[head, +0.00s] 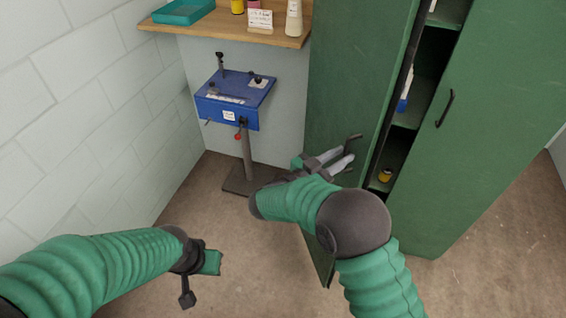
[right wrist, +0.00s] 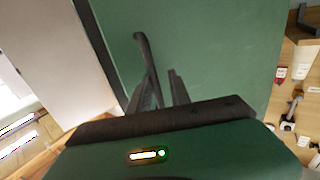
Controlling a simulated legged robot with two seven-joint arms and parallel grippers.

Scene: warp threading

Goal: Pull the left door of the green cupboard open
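The green cupboard (head: 490,150) stands at the right in the head view. Its left door (head: 350,70) is ajar, with a dark gap and shelves showing to its right. My right gripper (head: 337,160) is at this door's dark handle (head: 353,138). In the right wrist view the handle (right wrist: 142,50) runs down between the two fingers (right wrist: 163,88), which stand apart with a gap beside the handle. Whether a finger touches it is unclear. My left gripper (head: 207,268) is low at the left, away from the cupboard; its fingers do not show clearly.
A blue box on a stand (head: 236,98) is left of the cupboard, under a wooden shelf (head: 230,28) with a teal tray (head: 183,11). The floor (head: 260,270) before the cupboard is clear.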

